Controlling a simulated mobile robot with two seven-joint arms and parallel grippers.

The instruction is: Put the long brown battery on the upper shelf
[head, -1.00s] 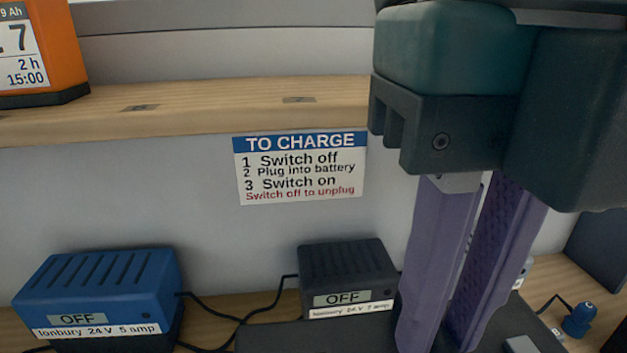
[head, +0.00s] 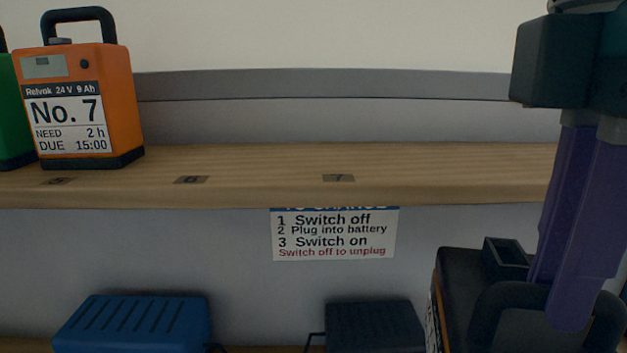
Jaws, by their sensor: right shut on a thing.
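My right gripper (head: 558,300) comes down from the top right and is shut on the black handle of a battery (head: 458,290). The battery is at the bottom right, in front of the upper shelf's edge. I see mostly its black top and a thin strip of its brown-orange side with a label; its lower part is out of the frame. The upper shelf (head: 400,165) is light wood, with marks 5, 6 and 7 along its front. Marks 6 and 7 have bare wood behind them. My left gripper is not in view.
An orange battery labelled No. 7 (head: 120,105) stands on the shelf by mark 5, with a green one (head: 12,125) at its left. A blue charger (head: 135,325) and a dark charger (head: 375,328) sit below, under a charging sign (head: 335,235).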

